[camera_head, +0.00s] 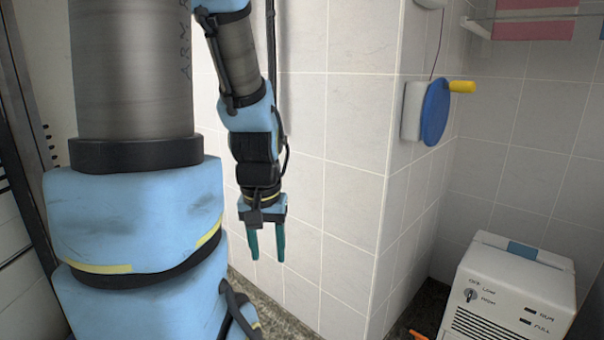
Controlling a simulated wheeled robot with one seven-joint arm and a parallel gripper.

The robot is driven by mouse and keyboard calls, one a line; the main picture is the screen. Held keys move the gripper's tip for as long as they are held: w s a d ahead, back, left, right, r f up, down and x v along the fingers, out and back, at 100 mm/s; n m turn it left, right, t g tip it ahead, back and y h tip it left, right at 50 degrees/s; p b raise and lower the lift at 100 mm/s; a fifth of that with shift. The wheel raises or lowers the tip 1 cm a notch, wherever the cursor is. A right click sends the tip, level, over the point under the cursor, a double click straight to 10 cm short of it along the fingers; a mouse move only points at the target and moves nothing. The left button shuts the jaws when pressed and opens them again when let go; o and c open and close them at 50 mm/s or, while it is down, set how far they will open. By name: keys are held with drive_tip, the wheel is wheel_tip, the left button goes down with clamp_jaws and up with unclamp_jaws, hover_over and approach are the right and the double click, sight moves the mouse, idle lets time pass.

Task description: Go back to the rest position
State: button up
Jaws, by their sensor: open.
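My gripper (266,243) hangs from my arm left of the middle in the head view, pointing straight down. Its two teal fingers are apart with nothing between them. It is in front of the white tiled wall and above the speckled floor, touching nothing that I can see. My blue and grey arm links fill the left of the view and hide what lies behind them.
A tiled wall corner (388,180) juts out right of my gripper. A blue disc with a yellow handle (437,112) is mounted on it. A white machine (512,290) with a knob stands at lower right. Pink towels (530,28) hang at top right. An orange piece (418,335) shows at the bottom edge.

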wheel_tip(320, 180, up, 16)
drive_tip(key=p, duration=1.4)
drive_tip(key=shift+r, duration=0.25)
idle(0.4)
